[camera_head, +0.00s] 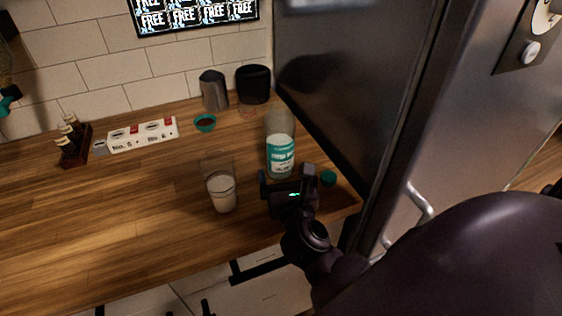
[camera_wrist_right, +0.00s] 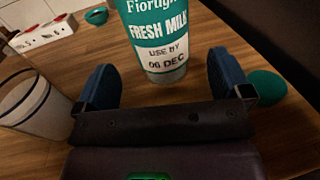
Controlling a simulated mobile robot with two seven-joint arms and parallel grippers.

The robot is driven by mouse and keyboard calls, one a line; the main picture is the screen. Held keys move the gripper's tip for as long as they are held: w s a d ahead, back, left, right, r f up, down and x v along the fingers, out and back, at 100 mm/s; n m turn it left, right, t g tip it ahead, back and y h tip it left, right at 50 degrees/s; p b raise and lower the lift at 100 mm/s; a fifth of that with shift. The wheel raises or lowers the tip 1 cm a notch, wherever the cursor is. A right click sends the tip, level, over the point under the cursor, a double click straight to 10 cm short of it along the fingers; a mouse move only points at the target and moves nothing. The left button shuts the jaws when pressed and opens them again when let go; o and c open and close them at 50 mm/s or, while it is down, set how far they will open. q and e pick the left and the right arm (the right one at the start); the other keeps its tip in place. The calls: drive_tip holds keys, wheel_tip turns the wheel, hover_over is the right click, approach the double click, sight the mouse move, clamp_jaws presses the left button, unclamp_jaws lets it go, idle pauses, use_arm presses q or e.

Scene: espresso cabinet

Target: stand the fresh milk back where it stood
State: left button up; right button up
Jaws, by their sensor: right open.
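The fresh milk bottle (camera_head: 281,150), with a clear upper part and a teal and white label, stands upright on the wooden counter. In the right wrist view the bottle (camera_wrist_right: 155,30) shows its "FRESH MILK" label, and its top is out of frame. My right gripper (camera_head: 287,178) is open at the near side of the bottle. Its two blue-padded fingers (camera_wrist_right: 161,72) point at either side of the bottle's lower part, with gaps on both sides. A green cap (camera_head: 328,178) lies on the counter, right of the gripper. My left gripper is not in view.
A glass with milk (camera_head: 221,190) stands close left of the gripper. A teal bowl (camera_head: 205,123), metal pitcher (camera_head: 213,92) and dark container (camera_head: 253,85) stand behind. A steel fridge (camera_head: 350,70) borders the right. The left counter is largely clear.

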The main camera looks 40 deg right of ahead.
drive_tip(key=shift+v, duration=2.7)
